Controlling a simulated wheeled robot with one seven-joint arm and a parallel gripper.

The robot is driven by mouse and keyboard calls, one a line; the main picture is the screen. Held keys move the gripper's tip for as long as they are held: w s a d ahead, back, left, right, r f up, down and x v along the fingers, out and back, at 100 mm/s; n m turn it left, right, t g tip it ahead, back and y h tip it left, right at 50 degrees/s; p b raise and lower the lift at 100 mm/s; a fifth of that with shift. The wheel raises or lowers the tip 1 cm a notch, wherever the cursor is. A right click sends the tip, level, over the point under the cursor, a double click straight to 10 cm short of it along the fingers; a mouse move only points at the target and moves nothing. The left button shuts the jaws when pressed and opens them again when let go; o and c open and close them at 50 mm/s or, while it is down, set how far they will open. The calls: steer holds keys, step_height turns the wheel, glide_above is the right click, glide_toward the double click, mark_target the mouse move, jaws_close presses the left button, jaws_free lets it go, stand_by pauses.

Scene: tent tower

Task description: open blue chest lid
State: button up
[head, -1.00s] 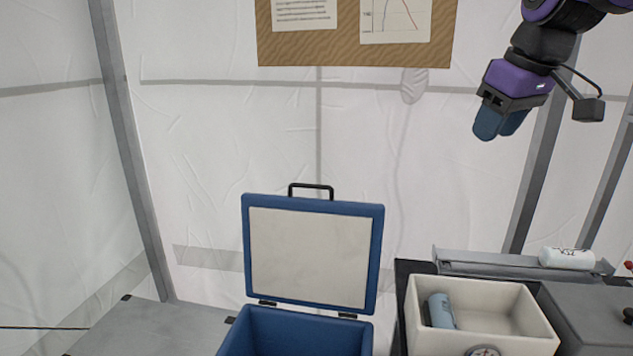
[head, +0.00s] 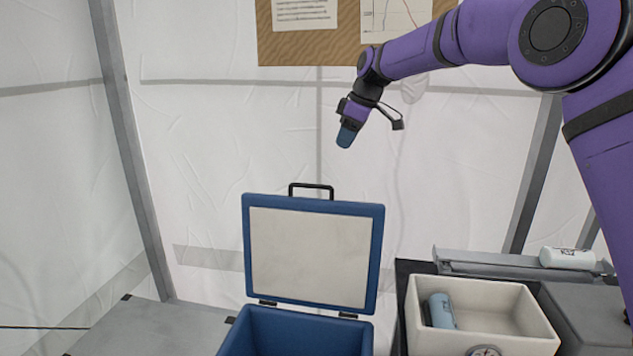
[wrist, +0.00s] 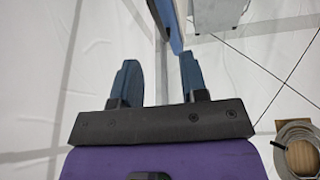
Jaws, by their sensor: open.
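The blue chest (head: 292,330) stands at the bottom middle of the head view. Its lid (head: 310,255) is raised upright on its hinges, with the pale inner panel facing me and a black handle (head: 311,190) on the top edge. My gripper (head: 346,138) is above the lid, apart from the handle, pointing down. In the wrist view, my gripper (wrist: 158,82) shows two blue fingers apart with nothing held between them. A blue edge (wrist: 166,20), probably of the lid, shows beyond the fingers.
A cream bin (head: 480,310) with a blue can (head: 440,311) stands right of the chest. A white cylinder (head: 567,258) lies on a grey rail behind it. A cork board (head: 340,50) hangs on the tent wall. A grey surface (head: 150,328) left of the chest is clear.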

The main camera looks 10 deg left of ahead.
steer(key=shift+n+g, duration=0.3)
steer(key=shift+n, duration=0.4)
steer(key=x, duration=0.5)
steer(key=w+a+x, duration=0.1)
steer(key=x, duration=0.4)
steer(key=w+a+r+x, duration=0.1)
steer(key=x, duration=0.4)
steer(key=shift+w+a+f, duration=0.1)
steer(key=shift+a+f, duration=0.1)
steer(key=shift+a, duration=0.1)
steer(key=shift+c, duration=0.2)
jaws_close()
